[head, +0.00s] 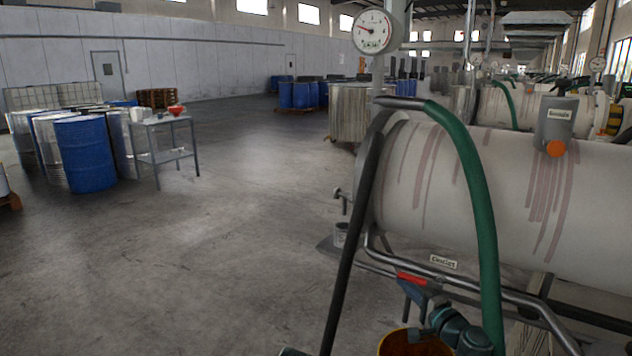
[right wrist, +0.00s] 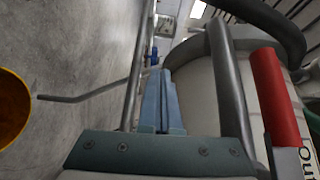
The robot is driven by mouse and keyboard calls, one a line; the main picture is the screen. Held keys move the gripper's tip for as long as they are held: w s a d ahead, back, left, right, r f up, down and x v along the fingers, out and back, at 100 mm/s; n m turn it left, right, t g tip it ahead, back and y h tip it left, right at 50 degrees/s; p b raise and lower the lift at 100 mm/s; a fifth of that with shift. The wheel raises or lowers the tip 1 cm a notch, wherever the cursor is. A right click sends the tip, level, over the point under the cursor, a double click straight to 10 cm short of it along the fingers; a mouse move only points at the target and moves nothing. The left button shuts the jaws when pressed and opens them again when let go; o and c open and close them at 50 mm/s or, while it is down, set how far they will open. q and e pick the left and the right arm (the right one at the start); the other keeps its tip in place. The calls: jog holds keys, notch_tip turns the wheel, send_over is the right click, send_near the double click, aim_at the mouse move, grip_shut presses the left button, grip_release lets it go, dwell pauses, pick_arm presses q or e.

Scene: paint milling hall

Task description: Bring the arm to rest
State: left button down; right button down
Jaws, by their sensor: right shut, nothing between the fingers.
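My right gripper (head: 412,286) is low in the head view, beside the pipe frame of the big mill drum (head: 450,190). Its blue fingers (right wrist: 160,95) are together and empty in the right wrist view. A red handle grip (head: 411,278) is close by the fingers; in the right wrist view it is to their right, apart from them. A yellow-orange bucket (head: 413,345) is below the gripper, partly cut off; it also shows in the right wrist view (right wrist: 12,108). My left gripper is not seen.
A green hose (head: 475,180) and a dark hose (head: 350,240) hang in front of the drum. A round gauge (head: 373,31) stands above. Blue drums (head: 85,155) and a small metal table (head: 160,125) are at the left. The floor between is clear.

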jog(key=s+a+f+n+g, duration=0.4)
jog(key=a+f+n+g, duration=0.1)
jog(key=a+f, duration=0.15)
jog(key=s+a+f+n+g, duration=0.4)
jog(key=a+f+n+g, duration=0.1)
jog(key=f, duration=0.3)
jog(key=s+d+f+n+g+h, duration=0.3)
jog(key=s+d+f+g+h, duration=0.35)
jog(key=s, duration=0.35)
jog(key=s+a+r+n+p, duration=0.1)
jog(key=s+a+r+p, duration=0.1)
jog(key=r+p, duration=0.5)
jog(key=s+a+r+n+h+p, duration=0.1)
jog(key=a+r+p, duration=0.4)
jog(key=r+p, duration=0.2)
jog(key=s+a+r+n+p, duration=0.2)
jog(key=a+r+p, duration=0.2)
jog(key=r+p, duration=0.3)
jog(key=shift+s+a+h+p, duration=0.15)
jog(key=shift+s+h+p, duration=0.2)
jog(key=shift+p, duration=0.05)
